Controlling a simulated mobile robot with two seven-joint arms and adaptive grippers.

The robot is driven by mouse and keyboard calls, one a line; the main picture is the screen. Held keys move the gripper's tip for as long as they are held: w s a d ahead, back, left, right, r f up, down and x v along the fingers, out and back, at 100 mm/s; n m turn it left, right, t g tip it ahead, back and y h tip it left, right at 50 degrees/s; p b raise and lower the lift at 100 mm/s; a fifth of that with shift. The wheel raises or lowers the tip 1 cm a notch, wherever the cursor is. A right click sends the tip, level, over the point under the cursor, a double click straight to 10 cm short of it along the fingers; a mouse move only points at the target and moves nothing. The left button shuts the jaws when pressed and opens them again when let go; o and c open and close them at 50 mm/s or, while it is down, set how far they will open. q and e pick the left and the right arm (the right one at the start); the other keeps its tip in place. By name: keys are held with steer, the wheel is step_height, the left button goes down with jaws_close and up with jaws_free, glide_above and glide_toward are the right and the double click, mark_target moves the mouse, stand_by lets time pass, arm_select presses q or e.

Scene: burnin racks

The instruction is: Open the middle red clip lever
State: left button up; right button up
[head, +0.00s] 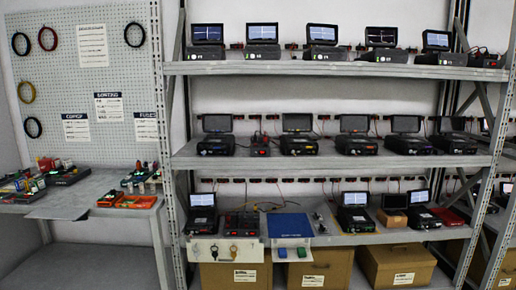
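Neither of my grippers shows in the head view. No clip lever can be made out for certain at this distance. Small red and dark fittings (263,180) run in a row along the wall behind the lower shelf. Similar small red and dark fittings sit behind the middle and top shelves, with wires beside some of them. A dark device with red parts (241,223) sits on the lower shelf at the left, beside a blue mat (289,225). Whether any of these red parts is the middle clip lever, and whether it is open or shut, I cannot tell.
A grey rack (330,69) holds several dark devices with raised screens on three shelves. Cardboard boxes (321,270) stand beneath the lower shelf. At left, a workbench (75,204) with tools and an orange tray (136,202) stands under a pegboard (70,75) with hanging cable loops.

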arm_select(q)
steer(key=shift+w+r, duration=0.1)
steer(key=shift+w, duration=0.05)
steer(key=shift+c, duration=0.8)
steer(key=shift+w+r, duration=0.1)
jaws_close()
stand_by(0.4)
